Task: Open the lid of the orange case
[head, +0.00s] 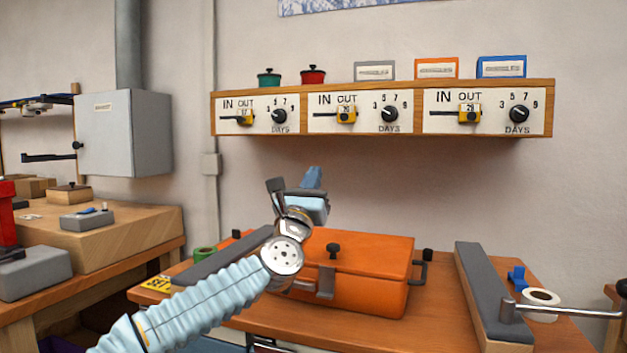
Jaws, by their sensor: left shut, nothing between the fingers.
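The orange case (375,289) sits on the wooden bench with its lid down. A dark knob (333,250) stands on the lid, a grey latch (326,283) is on its front, and a dark handle (419,272) is on its right end. My left gripper (312,177) is shut and empty. It is raised in front of the case's left part, pointing up, and its wrist and arm hide that part of the case. I cannot tell its distance from the lid. My right gripper is not in view.
Grey-topped long blocks lie left (222,258) and right (485,285) of the case. A roll of white tape (541,301), a blue piece (517,278) and a metal bar (565,311) are at the right. A wall shelf (385,86) with dials hangs above. A wooden side bench (120,235) stands left.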

